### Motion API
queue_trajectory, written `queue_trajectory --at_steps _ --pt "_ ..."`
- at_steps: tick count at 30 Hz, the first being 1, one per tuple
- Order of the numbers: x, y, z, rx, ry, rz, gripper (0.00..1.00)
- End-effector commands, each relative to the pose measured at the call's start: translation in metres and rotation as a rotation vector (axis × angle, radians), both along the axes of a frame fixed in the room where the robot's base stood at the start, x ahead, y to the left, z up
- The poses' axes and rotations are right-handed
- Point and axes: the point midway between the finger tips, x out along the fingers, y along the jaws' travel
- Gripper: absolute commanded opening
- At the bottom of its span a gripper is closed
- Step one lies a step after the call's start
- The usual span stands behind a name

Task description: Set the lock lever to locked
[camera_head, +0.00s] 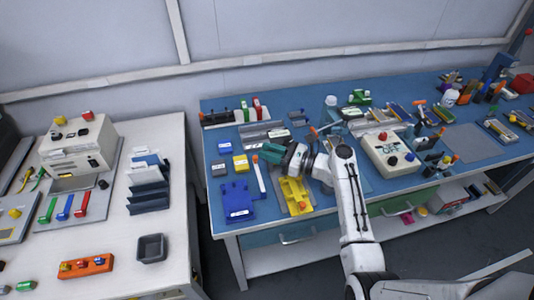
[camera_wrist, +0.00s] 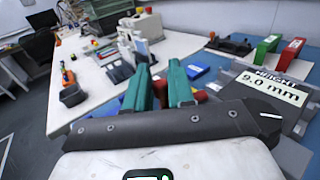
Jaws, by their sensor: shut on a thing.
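My gripper (camera_head: 266,153) is low over the blue bench, its green fingers pointing left, behind the yellow fixture (camera_head: 294,194) on its grey plate. In the wrist view the fingers (camera_wrist: 160,88) are close together around a small orange piece (camera_wrist: 160,94). An orange tip also shows at the fingertips in the head view (camera_head: 255,158); it may be the lock lever's knob. A white strip (camera_head: 261,179) runs from below this tip towards the front edge. The fingers hide most of the held piece, and I cannot read a locked or unlocked mark.
A blue fixture (camera_head: 236,201) stands front left, and a yellow block (camera_head: 241,163) lies left of the fingertips. A control box (camera_head: 388,153) with knobs is to the right. A plate labelled 9.0 mm (camera_wrist: 270,88) is close on the right in the wrist view. A white table (camera_head: 110,240) stands left across a gap.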

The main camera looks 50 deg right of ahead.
Motion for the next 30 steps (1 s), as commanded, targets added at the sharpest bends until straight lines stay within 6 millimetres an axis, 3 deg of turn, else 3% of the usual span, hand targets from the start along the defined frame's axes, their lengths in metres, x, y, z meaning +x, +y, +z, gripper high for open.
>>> queue_trajectory --at_steps 21,22,27,30 --pt "-0.0035 -0.0035 0.0009 0.000 -0.002 0.068 0.00" --pt "-0.0035 -0.0035 0.0009 0.000 -0.002 0.068 0.26" --pt "-0.0034 -0.0029 0.0006 -0.001 -0.001 0.070 0.41" --pt "-0.0034 -0.0025 0.0004 -0.001 -0.001 0.070 0.41"
